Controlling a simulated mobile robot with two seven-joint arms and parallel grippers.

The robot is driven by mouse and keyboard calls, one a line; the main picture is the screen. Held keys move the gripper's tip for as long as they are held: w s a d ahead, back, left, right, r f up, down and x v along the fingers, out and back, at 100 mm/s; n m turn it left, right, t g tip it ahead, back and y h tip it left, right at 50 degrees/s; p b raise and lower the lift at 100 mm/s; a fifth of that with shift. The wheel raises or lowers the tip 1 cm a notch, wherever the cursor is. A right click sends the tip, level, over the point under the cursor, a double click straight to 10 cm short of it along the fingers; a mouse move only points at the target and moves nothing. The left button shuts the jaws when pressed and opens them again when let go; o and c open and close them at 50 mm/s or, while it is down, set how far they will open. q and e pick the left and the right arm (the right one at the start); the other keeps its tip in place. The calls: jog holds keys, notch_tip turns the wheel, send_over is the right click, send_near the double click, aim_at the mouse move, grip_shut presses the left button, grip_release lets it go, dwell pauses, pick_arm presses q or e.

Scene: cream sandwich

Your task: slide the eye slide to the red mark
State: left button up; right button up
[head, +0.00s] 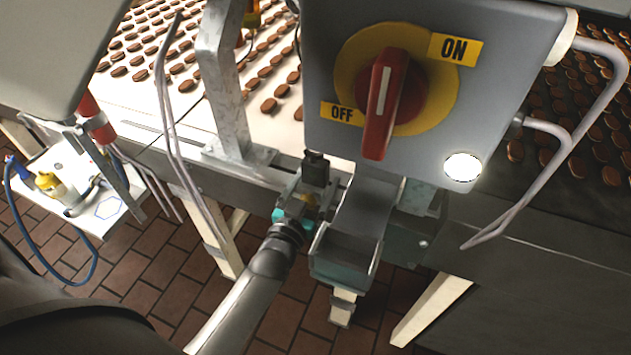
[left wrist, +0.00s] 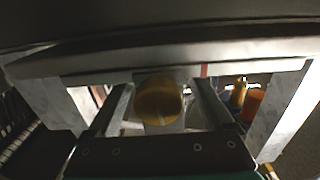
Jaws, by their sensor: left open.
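In the left wrist view a round yellow knob (left wrist: 158,100), which I take to be part of the eye slide, sits below a pale rail (left wrist: 100,65). A thin red mark (left wrist: 204,70) crosses this rail a little to the right of the knob. My left gripper (head: 308,198) is open, with one finger on each side of the knob; I cannot tell whether either touches it. In the head view a dark block (head: 316,168) stands just beyond the gripper, above a small yellow part, and the gripper partly hides this spot. The right gripper is not in view.
A grey switch box (head: 330,40) with a red handle (head: 385,100) hangs close on the right. A grey metal tray (head: 345,250) is right of my gripper. Bent pipes, a post (head: 222,80) and a conveyor with biscuits lie behind. A white side table (head: 110,205) stands left.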

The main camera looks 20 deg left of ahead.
pick_arm(q)
grip_shut()
dwell(0.6)
